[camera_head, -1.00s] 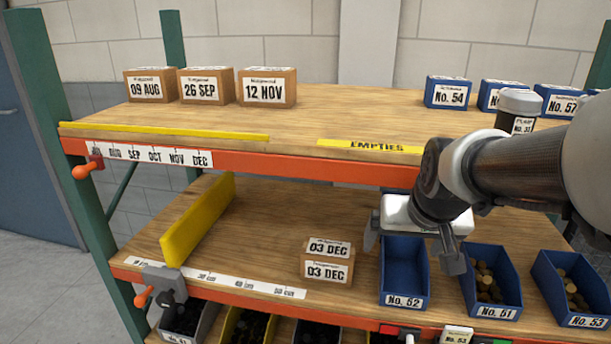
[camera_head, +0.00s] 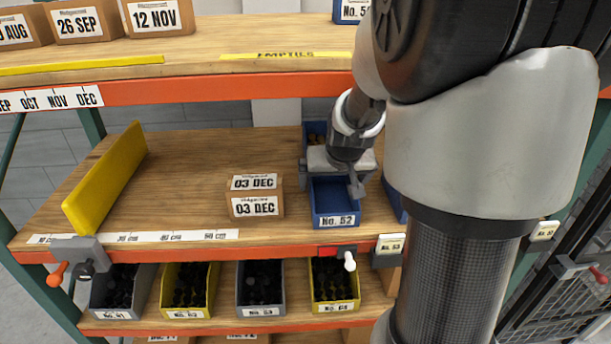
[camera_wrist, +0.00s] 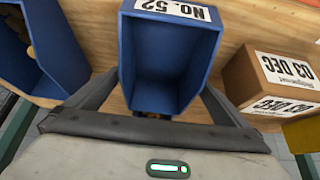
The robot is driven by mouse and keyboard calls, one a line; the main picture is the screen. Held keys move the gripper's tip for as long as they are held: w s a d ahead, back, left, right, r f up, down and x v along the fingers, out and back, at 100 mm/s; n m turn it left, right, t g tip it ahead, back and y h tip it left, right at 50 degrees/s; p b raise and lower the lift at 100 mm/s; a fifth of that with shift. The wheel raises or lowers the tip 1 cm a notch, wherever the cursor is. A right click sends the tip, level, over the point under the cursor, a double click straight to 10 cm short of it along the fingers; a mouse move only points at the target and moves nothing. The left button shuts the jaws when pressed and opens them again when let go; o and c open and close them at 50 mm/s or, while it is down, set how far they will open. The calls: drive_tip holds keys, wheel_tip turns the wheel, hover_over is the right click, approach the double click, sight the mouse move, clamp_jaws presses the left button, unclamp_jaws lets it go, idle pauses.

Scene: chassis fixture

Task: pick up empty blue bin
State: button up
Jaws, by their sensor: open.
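My gripper (camera_head: 331,182) is open at the rear of this bin, with one finger on each side. In the wrist view my gripper (camera_wrist: 160,88) has its fingers beside the bin's two side walls, close to them. I cannot tell whether they touch. The gripper body hides part of the bin's back.
The 03 DEC boxes (camera_head: 255,195) stand close to the left. Another blue bin with brown pieces (camera_wrist: 40,45) is on the other side. A blue bin (camera_head: 316,130) is behind. The upper shelf's orange beam (camera_head: 200,92) is above.

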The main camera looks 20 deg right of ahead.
sight(329, 191)
drive_tip(key=x, duration=0.4)
drive_tip(key=shift+b, duration=0.35)
drive_tip(key=shift+s, duration=0.1)
drive_tip(key=c, duration=1)
drive_tip(key=shift+c, duration=0.5)
drive_tip(key=shift+r, duration=0.15)
